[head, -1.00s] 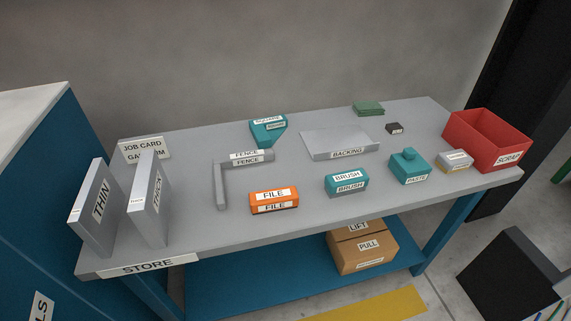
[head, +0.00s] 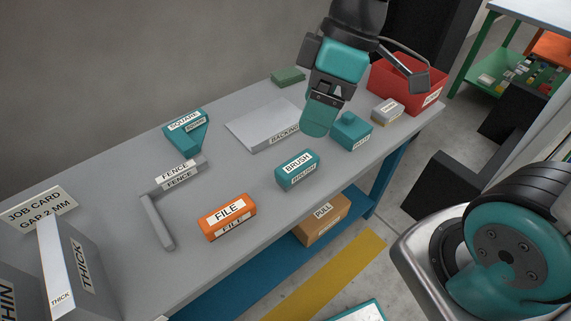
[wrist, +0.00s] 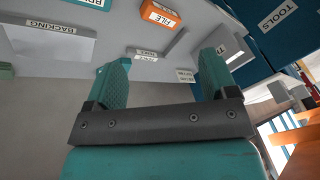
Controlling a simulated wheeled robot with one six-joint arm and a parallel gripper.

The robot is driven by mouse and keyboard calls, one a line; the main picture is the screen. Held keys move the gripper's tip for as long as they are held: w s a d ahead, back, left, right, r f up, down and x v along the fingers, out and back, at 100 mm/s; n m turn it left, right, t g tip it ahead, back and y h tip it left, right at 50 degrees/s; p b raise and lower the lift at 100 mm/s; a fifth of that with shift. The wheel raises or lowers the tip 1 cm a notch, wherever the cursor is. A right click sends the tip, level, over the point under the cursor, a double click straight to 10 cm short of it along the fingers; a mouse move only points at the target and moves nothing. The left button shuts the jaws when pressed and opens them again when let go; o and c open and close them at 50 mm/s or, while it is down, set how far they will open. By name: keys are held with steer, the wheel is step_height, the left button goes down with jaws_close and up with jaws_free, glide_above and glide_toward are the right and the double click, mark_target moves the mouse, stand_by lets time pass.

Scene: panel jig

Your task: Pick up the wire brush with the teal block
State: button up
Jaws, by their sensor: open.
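The wire brush with the teal block (head: 297,172), labelled BRUSH, lies on the grey table near its front edge. Part of its label and teal side shows at the top edge of the wrist view (wrist: 92,4). My gripper (head: 318,122) is open and empty. In the head view it appears beyond and slightly right of the brush, over the table, apart from it. Its two teal fingers stand apart in the wrist view (wrist: 163,70). The bristles of the brush cannot be made out.
An orange FILE block (head: 228,217) lies left of the brush, and a teal PASTE pot (head: 351,131) to its right. The grey BACKING plate (head: 262,125) and FENCE bracket (head: 158,222) lie behind. A red SCRAP bin (head: 430,88) stands at the right end.

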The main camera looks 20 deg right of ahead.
steer(key=w+d+f+n, duration=0.3)
steer(key=w+f+n, duration=0.15)
steer(key=w, duration=0.25)
steer(key=n+g, duration=0.1)
steer(key=n, duration=0.4)
glide_toward(298, 162)
steer(key=shift+n, duration=0.25)
steer(key=p+x, duration=0.1)
steer(key=x, duration=0.4)
steer(key=shift+s+a+f+p, duration=0.1)
steer(key=shift+f+p, duration=0.3)
steer(key=p+x, duration=0.1)
steer(key=x, duration=0.4)
steer(key=shift+s+a+f+p, duration=0.1)
steer(key=shift+a+p, duration=0.05)
steer(key=shift+p, duration=0.15)
steer(key=shift+a+f, duration=0.15)
steer(key=shift+f, duration=0.35)
steer(key=shift+f, duration=0.2)
steer(key=c, duration=1)
steer(key=shift+r, duration=0.1)
steer(key=shift+c, duration=0.2)
